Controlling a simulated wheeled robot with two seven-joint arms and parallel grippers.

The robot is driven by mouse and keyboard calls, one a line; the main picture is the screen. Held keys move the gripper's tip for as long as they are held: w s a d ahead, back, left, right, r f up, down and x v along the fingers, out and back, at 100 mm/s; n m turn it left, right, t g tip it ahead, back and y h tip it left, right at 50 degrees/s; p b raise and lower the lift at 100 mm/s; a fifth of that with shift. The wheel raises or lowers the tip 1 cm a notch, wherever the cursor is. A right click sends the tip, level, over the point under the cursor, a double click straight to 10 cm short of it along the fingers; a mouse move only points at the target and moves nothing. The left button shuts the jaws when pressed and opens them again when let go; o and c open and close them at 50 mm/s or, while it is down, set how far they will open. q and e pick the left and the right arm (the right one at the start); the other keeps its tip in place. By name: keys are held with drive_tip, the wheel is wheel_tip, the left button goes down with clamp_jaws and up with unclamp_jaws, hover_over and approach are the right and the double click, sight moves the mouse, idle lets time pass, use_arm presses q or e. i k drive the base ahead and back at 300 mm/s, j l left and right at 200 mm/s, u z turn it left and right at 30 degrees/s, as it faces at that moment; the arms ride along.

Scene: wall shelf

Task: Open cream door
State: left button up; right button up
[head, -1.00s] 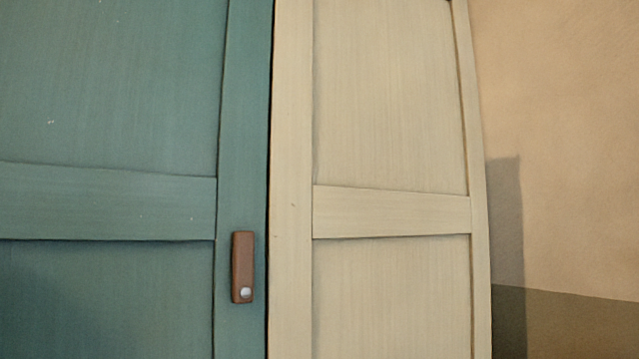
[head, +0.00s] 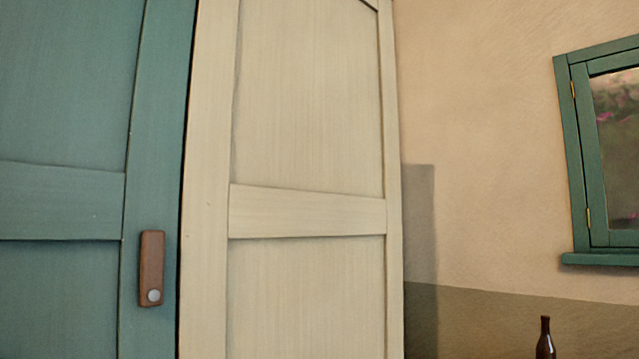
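The cream door (head: 305,213) stands in the middle of the head view. It is a tall panelled surface with a cross rail, and no handle shows on the part in view. A dark, narrow line runs along its left edge, where it meets a green door. I cannot tell from this view whether it is a front door or a side panel. Neither of my grippers is in view.
The green door (head: 66,212) at left bears a brown handle (head: 151,268) with a pale round spot. At right are a tan wall (head: 480,150), a green-framed window (head: 585,160) and a dark bottle (head: 545,340) at the bottom edge.

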sight(290, 246)
drive_tip(key=l+u, duration=0.15)
drive_tip(key=u, duration=0.2)
drive_tip(key=l+u, duration=0.2)
drive_tip(key=u, duration=0.15)
drive_tip(key=l+u, duration=0.2)
drive_tip(key=u, duration=0.2)
drive_tip(key=k+l+u, duration=0.1)
drive_tip(key=l, duration=0.3)
drive_tip(key=k+l+u, duration=0.1)
drive_tip(key=l, duration=0.3)
drive_tip(key=k+l+u, duration=0.1)
drive_tip(key=l, duration=0.3)
drive_tip(key=k+l, duration=0.15)
drive_tip(key=l, duration=0.25)
drive_tip(key=k+l+u, duration=0.15)
drive_tip(key=l, duration=0.25)
